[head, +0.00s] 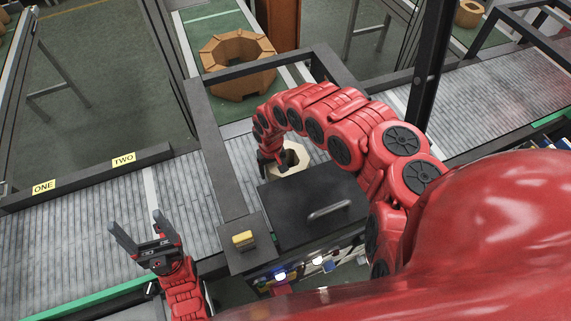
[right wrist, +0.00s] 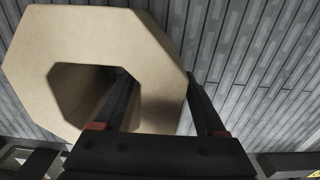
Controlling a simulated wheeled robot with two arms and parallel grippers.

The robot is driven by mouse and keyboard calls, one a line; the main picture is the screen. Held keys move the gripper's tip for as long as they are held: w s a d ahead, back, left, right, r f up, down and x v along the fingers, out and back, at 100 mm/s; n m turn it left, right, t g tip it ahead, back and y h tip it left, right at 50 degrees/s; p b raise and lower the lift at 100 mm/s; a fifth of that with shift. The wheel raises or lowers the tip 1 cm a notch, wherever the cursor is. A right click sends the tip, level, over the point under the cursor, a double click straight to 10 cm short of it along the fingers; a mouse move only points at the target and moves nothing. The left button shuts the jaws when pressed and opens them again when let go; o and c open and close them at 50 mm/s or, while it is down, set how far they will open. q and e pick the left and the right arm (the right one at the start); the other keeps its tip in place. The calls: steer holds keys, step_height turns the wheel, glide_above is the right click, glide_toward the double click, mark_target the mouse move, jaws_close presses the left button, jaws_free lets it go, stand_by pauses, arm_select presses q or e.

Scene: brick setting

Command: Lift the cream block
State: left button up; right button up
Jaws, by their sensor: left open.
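The cream block (head: 296,171) is an octagonal ring with a hole, on the grey slatted conveyor behind a dark lidded box. In the right wrist view the cream block (right wrist: 70,32) fills the upper left. My right gripper (right wrist: 160,78) straddles its wall, one finger in the hole and the other along the outside right. I cannot tell whether both fingers press on the wall. The right gripper (head: 271,160) also shows at the block's left side in the head view. My left gripper (head: 136,221) is open and empty over the conveyor at the left.
A dark frame (head: 213,150) spans the conveyor around the block. The lidded box (head: 300,222) has a handle, and a yellow button (head: 243,240) stands to its left. A large brown octagonal ring (head: 239,88) stands beyond the conveyor. The conveyor's left stretch is clear.

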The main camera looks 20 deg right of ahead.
steer(key=shift+s+r, duration=0.15)
steer(key=shift+s, duration=0.1)
steer(key=shift+c, duration=1.1)
steer(key=shift+s, duration=0.1)
steer(key=shift+c, duration=1.2)
steer(key=shift+w, duration=0.25)
steer(key=c, duration=0.5)
jaws_close()
